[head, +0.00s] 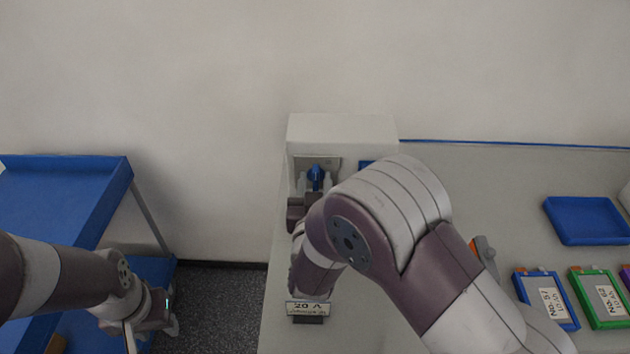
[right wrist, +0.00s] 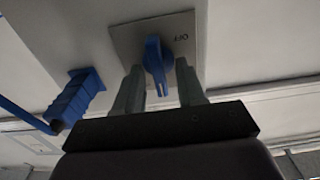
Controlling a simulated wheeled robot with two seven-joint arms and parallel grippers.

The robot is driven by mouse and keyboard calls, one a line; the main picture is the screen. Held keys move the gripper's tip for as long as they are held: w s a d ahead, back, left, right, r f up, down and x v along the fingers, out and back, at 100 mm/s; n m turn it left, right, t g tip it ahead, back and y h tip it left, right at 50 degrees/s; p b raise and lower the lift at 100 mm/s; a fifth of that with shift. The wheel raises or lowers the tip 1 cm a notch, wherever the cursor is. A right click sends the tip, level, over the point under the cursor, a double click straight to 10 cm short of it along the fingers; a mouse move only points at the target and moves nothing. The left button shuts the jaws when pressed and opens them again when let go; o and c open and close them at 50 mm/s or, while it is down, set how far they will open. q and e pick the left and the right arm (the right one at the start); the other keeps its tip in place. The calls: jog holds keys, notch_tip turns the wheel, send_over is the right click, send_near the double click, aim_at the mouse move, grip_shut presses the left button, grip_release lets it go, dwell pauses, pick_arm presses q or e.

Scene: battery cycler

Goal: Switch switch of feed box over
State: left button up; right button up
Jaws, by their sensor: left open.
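The feed box (head: 342,130) is a white box at the back of the grey table in the head view. Its grey switch plate (right wrist: 126,40) carries a blue switch knob (right wrist: 155,58), which also shows in the head view (head: 316,174). An "OFF" mark is printed beside the knob. My right gripper (right wrist: 159,88) is open, with one finger on each side of the knob and visible gaps between. It also shows in the head view (head: 315,184), partly hidden by my right arm. My left gripper (head: 150,328) is open and empty, low by the blue cart.
A blue plug (right wrist: 75,97) with a cable sits beside the switch plate. A "20 A" sign (head: 308,308) stands at the table's front left. A blue tray (head: 587,220), a blue-framed cell (head: 546,299) and a green-framed cell (head: 602,297) lie right. The blue cart (head: 70,190) stands left.

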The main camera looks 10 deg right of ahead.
jog(key=shift+d, duration=0.1)
grip_shut()
jog(key=n+p, duration=0.1)
jog(key=n, duration=0.1)
jog(key=n+p, duration=0.1)
jog(key=n, duration=0.2)
jog(key=shift+w+a, duration=0.1)
jog(key=shift+a, duration=0.1)
jog(key=shift+a+f+n+p, duration=0.15)
jog(key=shift+n+p, duration=1.25)
jog(key=shift+n, duration=1.8)
jog(key=shift+a+f+n+p, duration=0.15)
jog(key=shift+n+p, duration=1.25)
jog(key=shift+n, duration=1.8)
jog(key=shift+d+f, duration=0.1)
jog(key=shift+d, duration=0.05)
